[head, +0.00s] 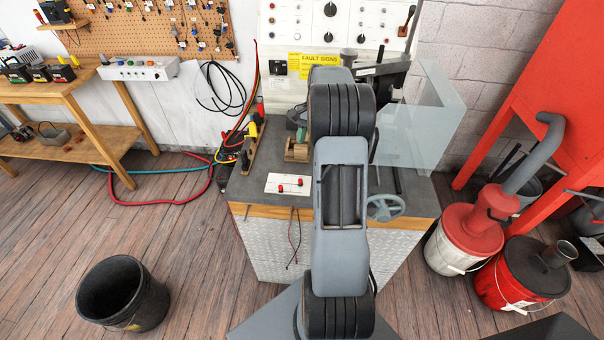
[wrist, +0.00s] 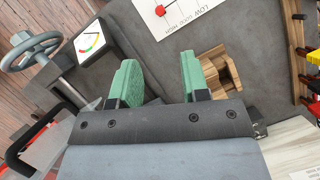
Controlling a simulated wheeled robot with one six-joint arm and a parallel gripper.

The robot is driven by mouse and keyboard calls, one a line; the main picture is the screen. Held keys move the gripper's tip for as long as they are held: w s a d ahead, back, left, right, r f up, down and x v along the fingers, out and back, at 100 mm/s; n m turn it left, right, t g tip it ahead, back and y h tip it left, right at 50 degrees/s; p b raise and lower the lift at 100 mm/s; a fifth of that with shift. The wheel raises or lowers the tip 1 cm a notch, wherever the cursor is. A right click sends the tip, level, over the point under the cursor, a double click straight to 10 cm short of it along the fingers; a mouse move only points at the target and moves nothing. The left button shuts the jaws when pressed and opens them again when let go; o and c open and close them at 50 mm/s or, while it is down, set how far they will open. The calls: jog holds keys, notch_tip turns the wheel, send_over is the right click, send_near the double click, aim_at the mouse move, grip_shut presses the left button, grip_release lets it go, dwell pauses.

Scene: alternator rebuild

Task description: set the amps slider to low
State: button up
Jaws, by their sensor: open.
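A white plate (head: 272,182) with two red slider knobs (head: 281,188) lies on the front of the grey bench top. Part of the plate shows at the top edge of the wrist view (wrist: 185,20), with one red knob (wrist: 160,10) and small print that includes LOW. I cannot tell which slider is amps. My gripper (wrist: 160,80) is open, with green pads apart and nothing between them. It is above the bench, apart from the plate. In the head view my arm hides most of it.
A wooden block (wrist: 228,65) stands close beside the right finger. A gauge (wrist: 90,43) and a handwheel (wrist: 30,50) are at the left of the wrist view. A clear screen (head: 425,125) stands at the bench's right. A cable rack (head: 248,150) stands left.

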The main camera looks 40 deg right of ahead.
aim_at(300, 179)
jog(key=p+x, duration=0.1)
jog(key=x, duration=1.1)
jog(key=shift+a+f, duration=0.1)
jog(key=shift+f, duration=0.2)
jog(key=shift+c, duration=0.4)
grip_shut()
